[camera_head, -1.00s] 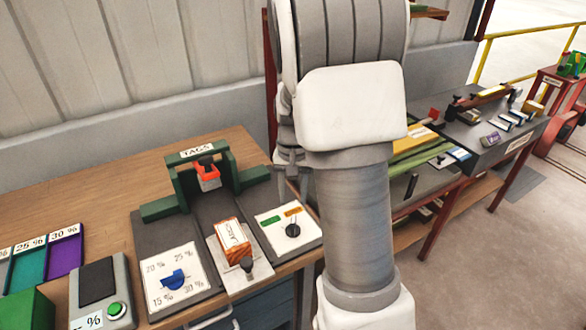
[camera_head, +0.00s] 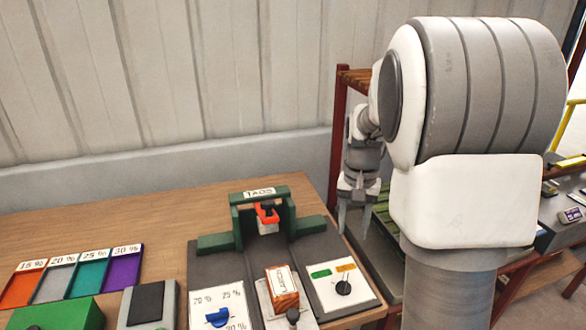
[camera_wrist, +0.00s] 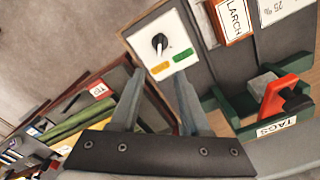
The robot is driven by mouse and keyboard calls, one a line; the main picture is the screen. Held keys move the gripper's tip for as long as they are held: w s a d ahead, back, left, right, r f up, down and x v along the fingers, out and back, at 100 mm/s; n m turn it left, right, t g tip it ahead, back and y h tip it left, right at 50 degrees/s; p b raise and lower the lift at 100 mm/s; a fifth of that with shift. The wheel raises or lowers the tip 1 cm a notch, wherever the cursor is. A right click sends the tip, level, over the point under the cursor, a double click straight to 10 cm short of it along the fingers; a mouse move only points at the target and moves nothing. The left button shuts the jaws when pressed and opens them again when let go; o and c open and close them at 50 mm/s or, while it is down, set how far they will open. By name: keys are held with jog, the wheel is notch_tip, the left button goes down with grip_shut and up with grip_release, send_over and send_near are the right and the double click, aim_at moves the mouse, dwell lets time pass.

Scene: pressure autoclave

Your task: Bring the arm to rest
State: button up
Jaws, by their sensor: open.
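My gripper (camera_head: 355,218) hangs with its fingers pointing down, to the right of the green tag stand, above the gap by the table's right end. Its two fingers are apart with nothing between them. In the wrist view my gripper (camera_wrist: 158,100) also shows empty and open, with the white switch panel (camera_wrist: 162,45) beyond the fingertips. My arm's large links fill the right part of the head view.
A wooden table (camera_head: 120,235) holds a green TAGS stand (camera_head: 238,215), an orange LARCH block (camera_head: 283,287), a dial panel (camera_head: 222,310), a switch panel (camera_head: 340,288) and coloured percent trays (camera_head: 78,272). A red-framed rack (camera_head: 338,150) stands behind my arm.

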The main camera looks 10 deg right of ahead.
jog(key=s+a+r+n+t, duration=0.2)
jog(key=s+a+r, duration=0.3)
jog(key=s, duration=0.4)
jog(key=s+a+r+n+t, duration=0.3)
jog(key=s+a+r+n, duration=0.1)
jog(key=s+a, duration=0.3)
jog(key=s, duration=0.2)
jog(key=shift+s+a+r+n+t, duration=0.25)
jog(key=shift+s+r+n+t, duration=0.05)
jog(key=shift+s+r+n, duration=0.1)
